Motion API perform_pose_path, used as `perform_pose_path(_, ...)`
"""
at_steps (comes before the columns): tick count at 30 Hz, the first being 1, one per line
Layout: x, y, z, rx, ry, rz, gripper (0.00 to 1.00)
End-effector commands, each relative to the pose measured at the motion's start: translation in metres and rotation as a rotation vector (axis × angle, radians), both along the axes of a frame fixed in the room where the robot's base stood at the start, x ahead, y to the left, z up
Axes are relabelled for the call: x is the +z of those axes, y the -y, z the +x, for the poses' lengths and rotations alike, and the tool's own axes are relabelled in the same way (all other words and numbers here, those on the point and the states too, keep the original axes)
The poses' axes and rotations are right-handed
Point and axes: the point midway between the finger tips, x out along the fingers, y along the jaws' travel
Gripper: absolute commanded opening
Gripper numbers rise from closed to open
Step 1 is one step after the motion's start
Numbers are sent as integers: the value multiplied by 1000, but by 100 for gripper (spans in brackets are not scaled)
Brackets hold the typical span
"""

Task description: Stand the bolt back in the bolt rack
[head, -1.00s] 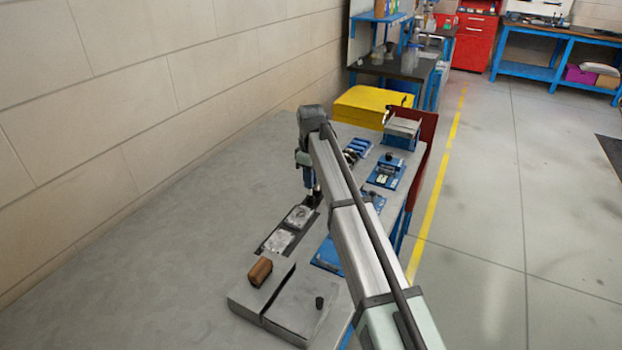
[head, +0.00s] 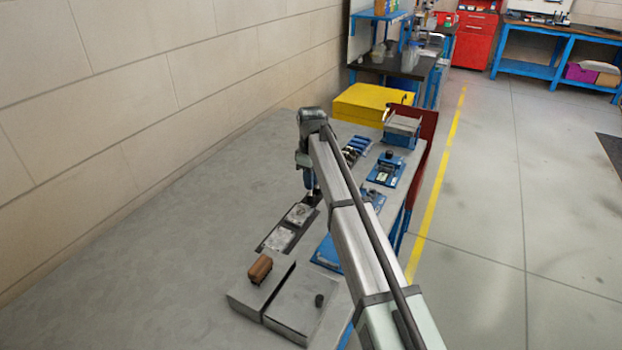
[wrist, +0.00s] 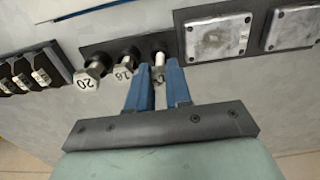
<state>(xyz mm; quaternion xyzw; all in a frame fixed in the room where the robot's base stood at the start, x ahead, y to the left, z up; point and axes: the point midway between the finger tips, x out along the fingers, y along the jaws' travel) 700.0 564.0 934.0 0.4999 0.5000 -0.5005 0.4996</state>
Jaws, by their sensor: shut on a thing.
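In the wrist view my gripper (wrist: 160,80) has its two blue fingers closed around a small silver bolt (wrist: 159,60). The bolt is at the third round spot of the dark bolt rack (wrist: 98,50). I cannot tell whether its end is inside the hole or just above it. To its left, a bolt marked 16 (wrist: 124,66) and a bigger bolt marked 20 (wrist: 87,77) stand in the rack. In the head view my gripper (head: 311,190) points down at the far end of the dark strip, and the bolt is too small to make out.
Two metal plates (wrist: 218,38) lie to the right of the rack. A grey box with a brown handle (head: 260,270) stands nearer on the bench. The bench left of the arm is clear.

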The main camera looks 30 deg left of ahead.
Motion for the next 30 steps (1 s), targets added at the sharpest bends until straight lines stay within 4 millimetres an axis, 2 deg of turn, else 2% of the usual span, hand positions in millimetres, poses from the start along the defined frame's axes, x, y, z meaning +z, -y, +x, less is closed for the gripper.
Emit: perform_pose_path(30,-11,0,0,0,0,0,0)
